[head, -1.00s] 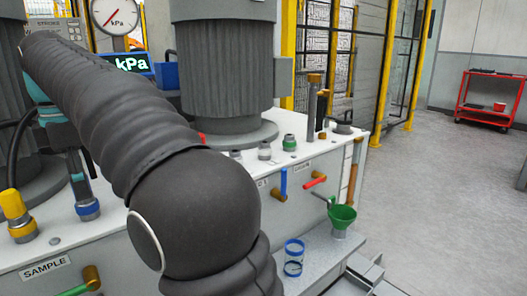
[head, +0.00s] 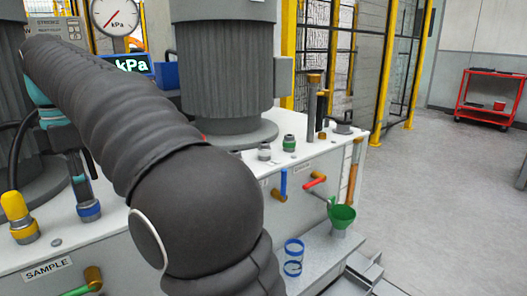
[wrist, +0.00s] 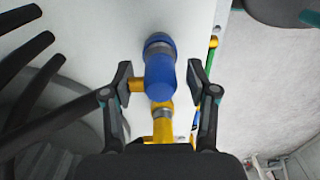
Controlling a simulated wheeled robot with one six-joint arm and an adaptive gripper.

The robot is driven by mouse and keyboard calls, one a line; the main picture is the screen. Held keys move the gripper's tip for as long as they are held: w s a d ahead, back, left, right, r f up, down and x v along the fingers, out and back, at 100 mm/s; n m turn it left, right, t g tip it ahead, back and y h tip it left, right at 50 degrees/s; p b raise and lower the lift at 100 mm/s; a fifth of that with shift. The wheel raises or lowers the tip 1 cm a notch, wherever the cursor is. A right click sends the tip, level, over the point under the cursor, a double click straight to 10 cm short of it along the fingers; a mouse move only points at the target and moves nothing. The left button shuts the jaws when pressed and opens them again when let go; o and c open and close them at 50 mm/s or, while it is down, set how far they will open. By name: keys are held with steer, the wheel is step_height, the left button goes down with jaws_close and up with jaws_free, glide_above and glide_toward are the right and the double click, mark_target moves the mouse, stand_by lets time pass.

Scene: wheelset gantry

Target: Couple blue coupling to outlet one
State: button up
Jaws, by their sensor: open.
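In the wrist view, the blue coupling (wrist: 160,75) has a blue body and a grey collar at its far end. It lies between the two spread fingers of my open gripper (wrist: 160,84), with gaps visible on both sides. In the head view, its grey collar with a blue band (head: 89,210) stands on the white bench top at left, below my gripper (head: 78,172). My finger covers most of its blue body there. A grey outlet fitting (head: 264,152) stands on the far part of the bench; I cannot read whether it is outlet one.
A yellow coupling (head: 18,214) stands left of the blue one. A green-banded fitting (head: 289,143) is right of the grey outlet. A large grey motor-like cylinder (head: 225,70) rises behind. Blue and red valve handles and a green funnel (head: 342,214) stick out from the bench front.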

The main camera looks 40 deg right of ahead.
stand_by(0.4)
jaws_close()
steer(key=shift+r, duration=0.1)
steer(key=shift+r+p, duration=1.05)
steer(key=shift+p, duration=0.4)
steer(key=shift+r, duration=1.85)
